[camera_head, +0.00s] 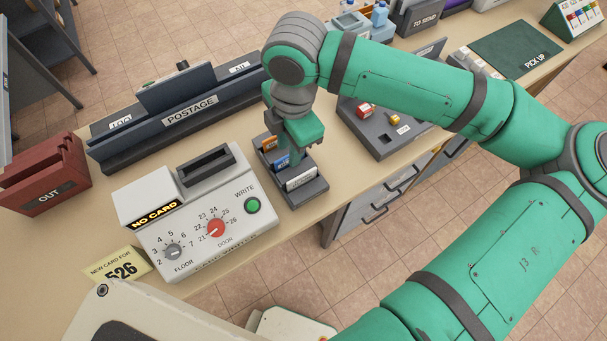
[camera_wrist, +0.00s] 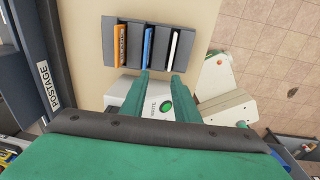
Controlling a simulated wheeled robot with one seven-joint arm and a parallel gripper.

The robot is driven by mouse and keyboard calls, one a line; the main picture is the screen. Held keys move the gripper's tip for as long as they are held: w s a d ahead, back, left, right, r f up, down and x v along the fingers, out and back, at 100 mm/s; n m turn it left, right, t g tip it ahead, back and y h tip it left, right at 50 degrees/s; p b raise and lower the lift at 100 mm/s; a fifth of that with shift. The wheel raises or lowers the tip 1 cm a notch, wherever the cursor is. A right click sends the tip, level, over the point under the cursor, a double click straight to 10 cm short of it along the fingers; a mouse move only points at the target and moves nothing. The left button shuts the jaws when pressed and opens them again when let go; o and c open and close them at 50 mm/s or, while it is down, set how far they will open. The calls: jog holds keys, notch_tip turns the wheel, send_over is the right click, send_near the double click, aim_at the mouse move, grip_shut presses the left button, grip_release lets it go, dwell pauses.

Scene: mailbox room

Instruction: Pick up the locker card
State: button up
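A dark card holder (camera_head: 312,192) stands on the counter with an orange card (camera_head: 268,143), a blue card (camera_head: 281,161) and a white card (camera_head: 300,178) upright in its slots. I cannot read which is the locker card. The wrist view also shows the holder (camera_wrist: 108,40), the orange card (camera_wrist: 121,46), the blue card (camera_wrist: 148,44) and the white card (camera_wrist: 173,47). My gripper (camera_wrist: 159,73) is above the holder, pointing down. Its two fingers are apart with nothing between them. In the wrist picture, the fingertips appear just below the blue and white cards.
A card-writing machine (camera_head: 195,215) marked NO CARD stands left of the holder, near a note reading 526 (camera_head: 121,268). A dark POSTAGE rack (camera_head: 190,113) lies behind. A dark tray (camera_head: 375,134) is to the right. The counter's front edge is close to the holder.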

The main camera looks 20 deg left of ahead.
jog(key=d+h, duration=0.1)
jog(key=d, duration=0.1)
send_over(301, 176)
notch_tip(301, 176, down, 6)
jog(key=shift+s+r, duration=0.1)
jog(key=shift+r, duration=0.1)
notch_tip(301, 176, down, 5)
jog(key=shift+r, duration=0.1)
jog(key=shift+w+f, duration=0.2)
jog(key=shift+w, duration=0.05)
jog(key=shift+s, duration=0.15)
grip_shut()
